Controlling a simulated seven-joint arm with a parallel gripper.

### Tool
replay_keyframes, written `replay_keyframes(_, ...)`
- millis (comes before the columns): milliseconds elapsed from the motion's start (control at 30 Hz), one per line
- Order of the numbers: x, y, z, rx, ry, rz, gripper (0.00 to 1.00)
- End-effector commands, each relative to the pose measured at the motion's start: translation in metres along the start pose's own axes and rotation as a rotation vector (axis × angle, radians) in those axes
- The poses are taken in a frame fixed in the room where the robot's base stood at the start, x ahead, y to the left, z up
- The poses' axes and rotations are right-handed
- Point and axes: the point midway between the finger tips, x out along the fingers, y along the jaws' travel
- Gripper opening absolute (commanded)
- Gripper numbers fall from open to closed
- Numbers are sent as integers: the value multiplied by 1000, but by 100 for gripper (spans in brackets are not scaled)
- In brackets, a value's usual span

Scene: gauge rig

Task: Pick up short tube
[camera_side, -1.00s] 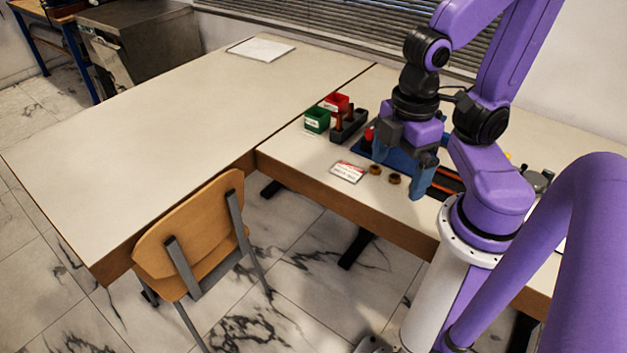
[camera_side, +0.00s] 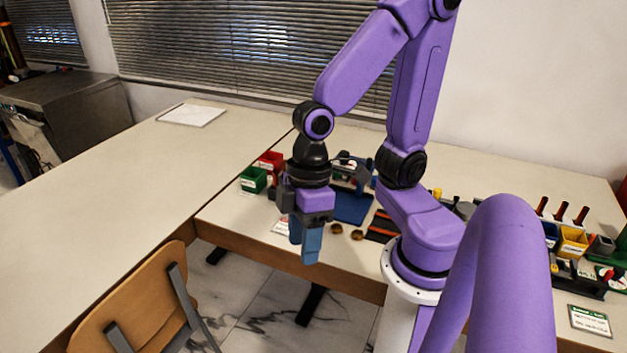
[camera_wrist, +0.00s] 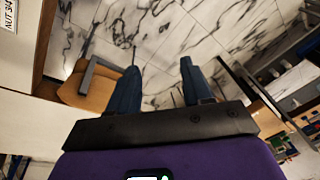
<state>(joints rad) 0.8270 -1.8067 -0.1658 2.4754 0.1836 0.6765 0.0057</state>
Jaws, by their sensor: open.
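I cannot pick out the short tube with certainty. Two small brown ring-like pieces, one on the left (camera_side: 336,228) and one on the right (camera_side: 357,235), lie near the table's front edge, too small to identify. My gripper (camera_side: 304,246) is to their left at the front edge, blue fingers pointing down. In the wrist view my gripper (camera_wrist: 158,74) is open, with nothing between its fingers but the marble floor beyond.
A green bin (camera_side: 253,180) and a red bin (camera_side: 270,160) stand behind my gripper. The left tabletop (camera_side: 110,190) is mostly clear.

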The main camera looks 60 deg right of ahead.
Motion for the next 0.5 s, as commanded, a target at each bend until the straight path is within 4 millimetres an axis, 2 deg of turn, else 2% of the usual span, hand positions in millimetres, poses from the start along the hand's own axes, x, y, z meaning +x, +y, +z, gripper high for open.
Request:
replay_keyframes(33, 10, 6, -20, 100, 40, -21, 49)
replay_keyframes(167, 29, 32, -72, 366, 175, -46, 49)
replay_keyframes(267, 42, 67, -105, 576, 283, -27, 49)
replay_keyframes(300, 47, 84, -116, 662, 325, -10, 49)
replay_keyframes(367, 55, 112, -128, 790, 388, 27, 49)
replay_keyframes(400, 59, 133, -134, 876, 429, 59, 49)
replay_keyframes(500, 69, 187, -137, 1086, 524, 163, 49)
